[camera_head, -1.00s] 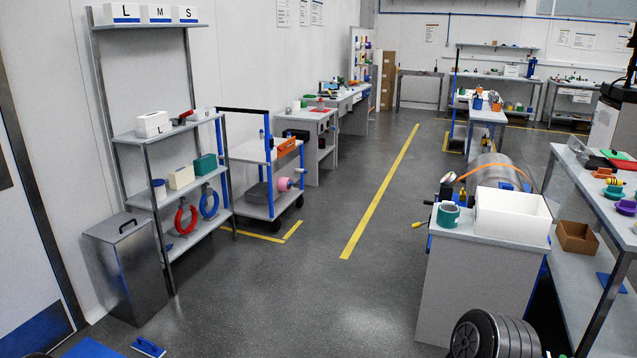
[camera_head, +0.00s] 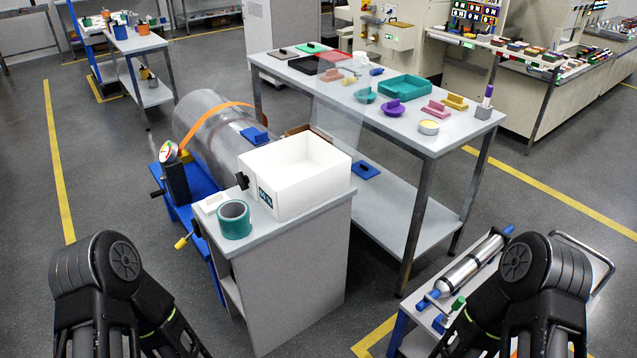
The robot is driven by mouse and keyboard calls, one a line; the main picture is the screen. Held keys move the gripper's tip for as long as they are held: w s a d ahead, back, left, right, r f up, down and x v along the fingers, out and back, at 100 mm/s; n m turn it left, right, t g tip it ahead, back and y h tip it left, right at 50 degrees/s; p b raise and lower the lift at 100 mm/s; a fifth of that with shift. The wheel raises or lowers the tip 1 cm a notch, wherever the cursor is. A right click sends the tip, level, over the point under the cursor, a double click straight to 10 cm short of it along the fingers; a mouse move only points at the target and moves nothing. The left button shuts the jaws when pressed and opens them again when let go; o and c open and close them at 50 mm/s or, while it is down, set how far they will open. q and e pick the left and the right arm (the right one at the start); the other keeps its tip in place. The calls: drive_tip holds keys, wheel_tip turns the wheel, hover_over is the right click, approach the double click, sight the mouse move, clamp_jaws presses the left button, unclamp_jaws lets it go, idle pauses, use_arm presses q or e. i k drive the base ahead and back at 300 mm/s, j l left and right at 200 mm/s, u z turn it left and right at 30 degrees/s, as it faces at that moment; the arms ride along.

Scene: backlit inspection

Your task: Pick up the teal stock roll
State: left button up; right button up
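The teal stock roll (camera_head: 235,221) stands on the left front corner of a grey cabinet top (camera_head: 246,240). It is a short teal ring with a pale inner core, and its near side is fully visible. It sits just left of a white open box (camera_head: 296,174). Black links of my two arms show at the lower left and lower right of the head view. Both grippers are outside the picture, so their state is hidden. Nothing is touching the roll.
A large clear cylinder (camera_head: 207,128) with an orange band lies on a blue stand behind the cabinet. A table (camera_head: 400,135) with teal, pink and black items stands behind right. A low cart (camera_head: 470,275) with a metal roller is at right. Floor at left is clear.

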sight(234, 216)
drive_tip(key=i+j+z, duration=0.15)
drive_tip(key=j+z, duration=0.25)
drive_tip(key=j, duration=0.2)
drive_tip(key=i+j+z, duration=0.1)
drive_tip(key=j+z, duration=0.3)
drive_tip(key=j, duration=0.2)
drive_tip(key=j+z, duration=0.4)
drive_tip(key=j, duration=0.25)
